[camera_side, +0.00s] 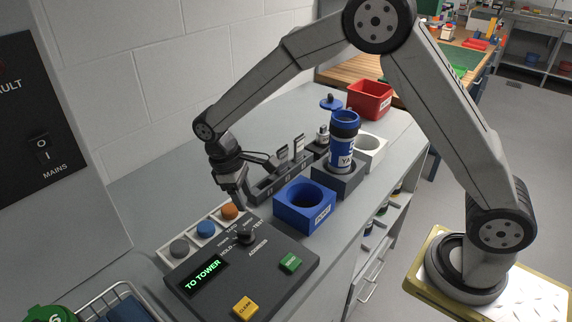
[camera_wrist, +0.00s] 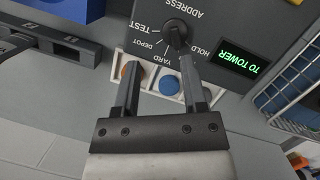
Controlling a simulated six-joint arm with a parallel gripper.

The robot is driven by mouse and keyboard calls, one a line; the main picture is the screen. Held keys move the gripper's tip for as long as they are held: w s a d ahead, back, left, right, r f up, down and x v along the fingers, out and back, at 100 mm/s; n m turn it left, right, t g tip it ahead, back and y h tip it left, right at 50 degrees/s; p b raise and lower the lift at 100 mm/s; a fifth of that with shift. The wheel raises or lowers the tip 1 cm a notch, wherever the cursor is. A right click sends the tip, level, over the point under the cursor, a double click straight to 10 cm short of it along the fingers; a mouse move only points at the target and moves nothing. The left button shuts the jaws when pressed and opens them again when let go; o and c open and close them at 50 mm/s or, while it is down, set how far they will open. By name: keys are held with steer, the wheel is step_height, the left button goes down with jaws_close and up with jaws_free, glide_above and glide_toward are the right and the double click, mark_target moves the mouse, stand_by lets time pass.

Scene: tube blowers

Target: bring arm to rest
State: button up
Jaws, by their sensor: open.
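My gripper (camera_side: 241,203) hangs over the back of a dark control panel (camera_side: 271,257), close to its black rotary knob (camera_side: 243,236). In the wrist view my gripper (camera_wrist: 158,77) has its two fingers apart with nothing held between them. The knob (camera_wrist: 177,33) shows just beyond the fingertips there; I cannot tell whether a finger touches it. The panel's display (camera_side: 205,278) reads "TO TOWER" in green. The arm is bent, reaching from its base at the right to the panel.
Orange (camera_side: 229,211), blue (camera_side: 206,228) and grey (camera_side: 179,247) round pieces sit in a white tray beside the panel. A blue bin (camera_side: 304,207), a blue-capped cylinder (camera_side: 343,142) and a slotted dark rack (camera_side: 272,182) stand close behind. A wire basket (camera_side: 100,303) is at lower left.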

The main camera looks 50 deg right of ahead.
steer(key=s+d+r+m+t, duration=0.1)
steer(key=s+d+m+t, duration=0.1)
steer(key=s+d, duration=0.3)
steer(key=s+d+r+m+t+y, duration=0.1)
steer(key=s+d+m+t, duration=0.2)
steer(key=s, duration=0.7)
steer(key=shift+s+d, duration=0.2)
steer(key=shift+d, duration=0.8)
